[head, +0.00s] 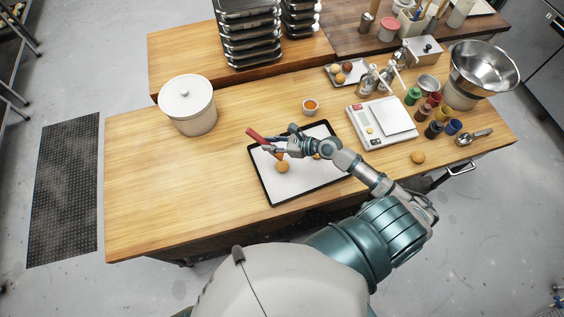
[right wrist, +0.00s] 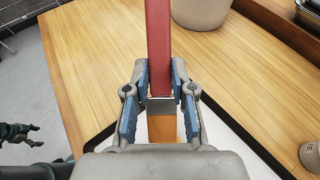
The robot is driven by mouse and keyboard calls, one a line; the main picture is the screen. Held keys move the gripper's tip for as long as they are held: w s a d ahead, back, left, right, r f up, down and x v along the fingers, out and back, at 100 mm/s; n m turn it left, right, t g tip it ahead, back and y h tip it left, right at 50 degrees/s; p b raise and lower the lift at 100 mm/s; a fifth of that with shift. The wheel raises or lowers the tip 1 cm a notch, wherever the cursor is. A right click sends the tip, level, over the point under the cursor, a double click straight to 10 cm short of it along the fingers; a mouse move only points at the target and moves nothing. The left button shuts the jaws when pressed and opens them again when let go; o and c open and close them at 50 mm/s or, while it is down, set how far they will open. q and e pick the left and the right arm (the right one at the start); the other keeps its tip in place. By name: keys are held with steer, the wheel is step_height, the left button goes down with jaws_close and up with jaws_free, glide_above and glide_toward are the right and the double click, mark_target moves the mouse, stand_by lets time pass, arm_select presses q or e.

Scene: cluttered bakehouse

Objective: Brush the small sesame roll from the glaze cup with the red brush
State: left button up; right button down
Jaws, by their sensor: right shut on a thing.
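My right gripper (head: 270,148) is shut on the red brush (head: 261,138), over the dark-rimmed tray (head: 290,187). In the right wrist view the red brush (right wrist: 160,45) stands between the jaws, with a metal collar and tan bristles below. A small golden roll (head: 282,167) lies on the tray just below the gripper; sesame is too small to make out. Another roll (head: 318,156) is partly hidden by my arm. The glaze cup (head: 310,107), with orange content, stands behind the tray. My left gripper (right wrist: 20,134) shows dark at the left of the wrist view, its fingers apart.
A white lidded crock (head: 187,104) stands at the back left. A scale (head: 382,122), several bottles and a steel bowl (head: 484,68) crowd the right. A loose roll (head: 418,157) lies near the front right edge. The table's left part is clear.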

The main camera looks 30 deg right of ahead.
stand_by(0.3)
steer(key=shift+w+d+f+b, duration=0.1)
steer(key=shift+f+b, duration=0.6)
steer(key=shift+f, duration=0.25)
steer(key=shift+w+d+f+b, duration=0.15)
steer(key=shift+f+b, duration=0.5)
steer(key=shift+f, duration=0.25)
steer(key=shift+w+d+f+b, duration=0.1)
steer(key=shift+f+b, duration=0.6)
steer(key=shift+f, duration=0.25)
steer(key=shift+f+b, duration=0.3)
steer(key=shift+f, duration=0.3)
steer(key=shift+s+f+p, duration=0.1)
steer(key=shift+f+p, duration=0.05)
steer(key=shift+p, duration=0.2)
stand_by(0.5)
